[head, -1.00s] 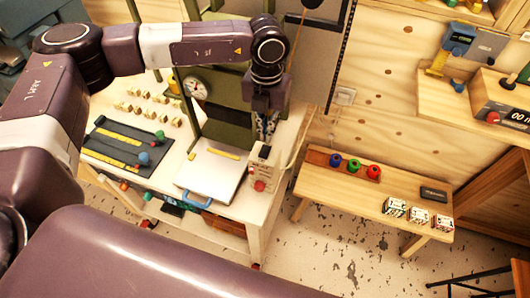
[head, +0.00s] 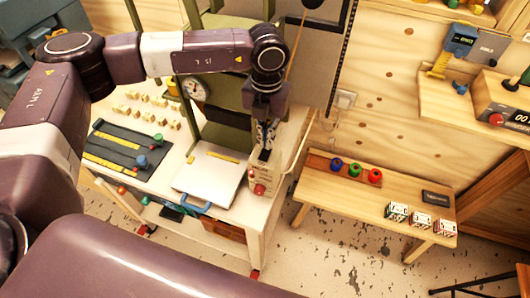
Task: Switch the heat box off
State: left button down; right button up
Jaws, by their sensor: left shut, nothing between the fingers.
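A small cream box (head: 257,179) with a dark switch-like patch (head: 264,155) on top and a red knob or lamp (head: 259,189) on its front stands at the right end of the white bench. I take it to be the heat box. My left gripper (head: 265,143) points down right over the dark patch. Its fingers are shut and empty. I cannot tell whether the tips touch the box, and they partly hide its top. The switch's position is too small to read. My right gripper is not in view.
Left of the box, a pale panel (head: 208,178) lies on the bench, near a green frame (head: 225,140) and a dial (head: 193,89). A low wooden table (head: 380,203) with coloured spools stands to the right. Floor between is clear.

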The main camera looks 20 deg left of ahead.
aim_at(266, 151)
pick_arm(q)
jog(key=shift+f+b, duration=1.05)
jog(key=shift+f, duration=0.05)
dwell(1.0)
jog(key=shift+r, duration=0.1)
jog(key=shift+r+p, duration=1.45)
jog(key=shift+r, duration=2)
jog(key=shift+s+f, duration=0.1)
